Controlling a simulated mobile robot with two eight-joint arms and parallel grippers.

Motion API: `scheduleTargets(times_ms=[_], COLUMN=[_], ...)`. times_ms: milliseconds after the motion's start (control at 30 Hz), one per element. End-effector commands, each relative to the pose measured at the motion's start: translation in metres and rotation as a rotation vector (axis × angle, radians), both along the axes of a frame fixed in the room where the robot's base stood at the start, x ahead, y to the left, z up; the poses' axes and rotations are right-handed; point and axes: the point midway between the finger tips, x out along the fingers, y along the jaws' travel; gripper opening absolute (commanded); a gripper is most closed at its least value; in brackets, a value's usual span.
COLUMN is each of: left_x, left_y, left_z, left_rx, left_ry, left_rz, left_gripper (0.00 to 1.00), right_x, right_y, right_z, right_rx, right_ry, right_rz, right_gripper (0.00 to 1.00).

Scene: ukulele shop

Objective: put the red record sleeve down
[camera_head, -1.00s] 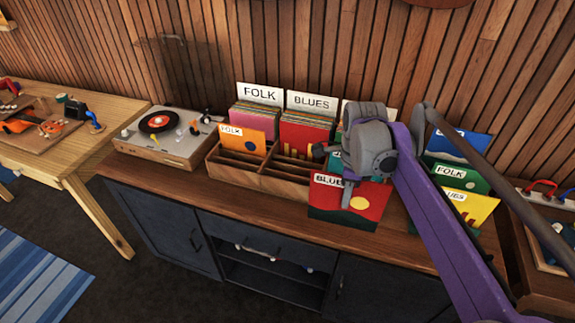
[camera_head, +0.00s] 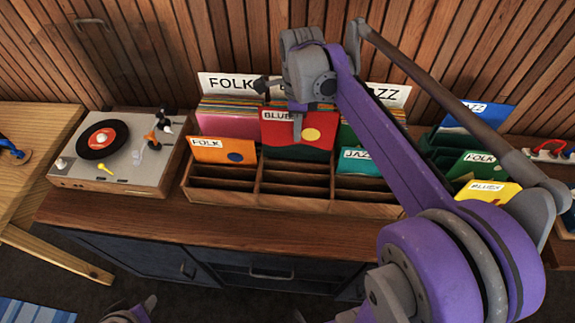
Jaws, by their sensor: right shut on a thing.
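The red record sleeve (camera_head: 283,134) has a BLUES label, a yellow disc and a dark green lower band. It is held upright over the middle column of the wooden record bin (camera_head: 228,202), in front of the back records. My right gripper (camera_head: 297,125) comes down from above and is shut on the sleeve's top edge, covering part of the label. I cannot tell whether the sleeve's lower edge touches the bin. Only a small part of my left arm shows at the bottom left; its gripper cannot be made out.
The bin's front middle slots are empty. An orange FOLK sleeve (camera_head: 222,151) stands left, a teal JAZZ sleeve (camera_head: 362,161) right. A turntable (camera_head: 150,163) is on the left. A green bin (camera_head: 440,150) with sleeves stands right. The wooden counter (camera_head: 150,215) is clear in front.

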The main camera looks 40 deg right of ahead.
Motion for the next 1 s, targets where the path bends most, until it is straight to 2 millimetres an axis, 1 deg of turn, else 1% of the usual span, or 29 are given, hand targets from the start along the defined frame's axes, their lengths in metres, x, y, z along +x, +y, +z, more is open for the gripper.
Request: scheduleTargets(times_ms=[100, 200, 433, 600, 700, 1000], left_x=[-0.001, -0.001, -0.002, -0.002, -0.002, -0.003], left_y=[0.000, 0.000, 0.000, 0.000, 0.000, 0.000], left_z=[-0.003, -0.004, -0.005, -0.007, -0.008, -0.009], left_rx=[0.000, 0.000, 0.000, 0.000, 0.000, 0.000], left_ry=[0.002, 0.002, 0.003, 0.004, 0.004, 0.005], left_rz=[0.000, 0.000, 0.000, 0.000, 0.000, 0.000], left_gripper=[0.50, 0.50, 0.50, 0.50, 0.50, 0.50], right_x=[0.000, 0.000, 0.000, 0.000, 0.000, 0.000], right_y=[0.000, 0.000, 0.000, 0.000, 0.000, 0.000], right_z=[-0.022, -0.040, -0.063, -0.089, -0.095, -0.097], right_rx=[0.000, 0.000, 0.000, 0.000, 0.000, 0.000], right_ry=[0.000, 0.000, 0.000, 0.000, 0.000, 0.000], right_rz=[0.001, 0.001, 0.001, 0.001, 0.001, 0.000], right_gripper=[0.00, 0.00, 0.00, 0.00, 0.00, 0.00])
